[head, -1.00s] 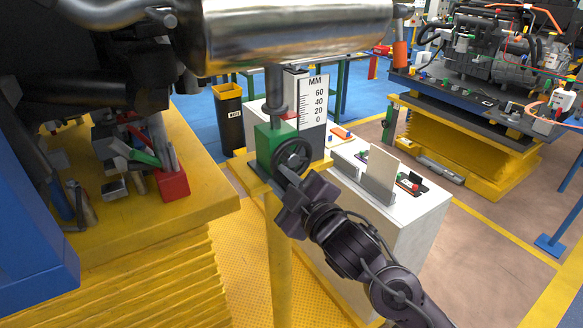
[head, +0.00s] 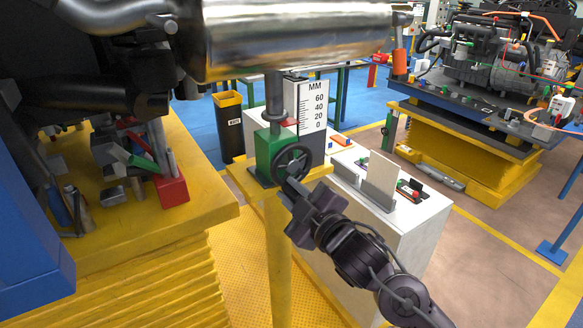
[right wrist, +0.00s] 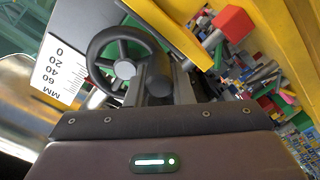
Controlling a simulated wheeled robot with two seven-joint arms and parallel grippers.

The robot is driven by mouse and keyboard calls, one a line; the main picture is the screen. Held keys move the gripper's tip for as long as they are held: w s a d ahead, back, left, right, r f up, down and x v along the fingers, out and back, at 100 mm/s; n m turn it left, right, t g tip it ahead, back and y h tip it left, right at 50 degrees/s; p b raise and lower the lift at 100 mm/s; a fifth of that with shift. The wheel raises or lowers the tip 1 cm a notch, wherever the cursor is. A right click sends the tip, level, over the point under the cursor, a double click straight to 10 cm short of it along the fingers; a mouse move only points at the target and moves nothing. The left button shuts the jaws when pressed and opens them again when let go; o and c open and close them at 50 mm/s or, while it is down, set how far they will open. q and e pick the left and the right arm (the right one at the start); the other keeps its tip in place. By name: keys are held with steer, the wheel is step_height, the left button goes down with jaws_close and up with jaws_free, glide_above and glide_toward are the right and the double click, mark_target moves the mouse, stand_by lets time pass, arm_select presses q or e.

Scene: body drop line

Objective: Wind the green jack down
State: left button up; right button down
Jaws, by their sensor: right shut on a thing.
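The green jack (head: 266,150) stands on a yellow post, its steel screw (head: 274,95) rising under a large shiny cylinder. A dark spoked handwheel (head: 293,162) sits on its front, and it also shows in the right wrist view (right wrist: 103,48). My right gripper (head: 288,183) is at the wheel's lower rim, shut on the handwheel's crank knob (right wrist: 158,88), which sits between the fingers in the right wrist view. A white MM scale (head: 313,103) stands beside the screw, with a red pointer (head: 290,122) near its low end. My left gripper is not in view.
The shiny cylinder (head: 295,38) hangs just above the jack. A yellow lift table (head: 200,190) with loose tools is at left. A white cabinet (head: 400,235) with small items stands right behind my arm. A yellow-rimmed bin (head: 228,130) is behind.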

mark_target(302, 170)
steer(key=shift+w+d+r, duration=0.1)
steer(key=shift+w+d, duration=0.8)
steer(key=shift+d, duration=0.25)
steer(key=shift+r, duration=0.1)
steer(key=shift+w+d+r+p, duration=0.25)
steer(key=shift+d+r+p, duration=0.2)
steer(key=shift+p, duration=0.25)
steer(key=shift+w+d+r, duration=0.2)
steer(key=shift+d+r, duration=0.05)
steer(key=shift+w+d+f, duration=0.1)
steer(key=shift+f, duration=0.05)
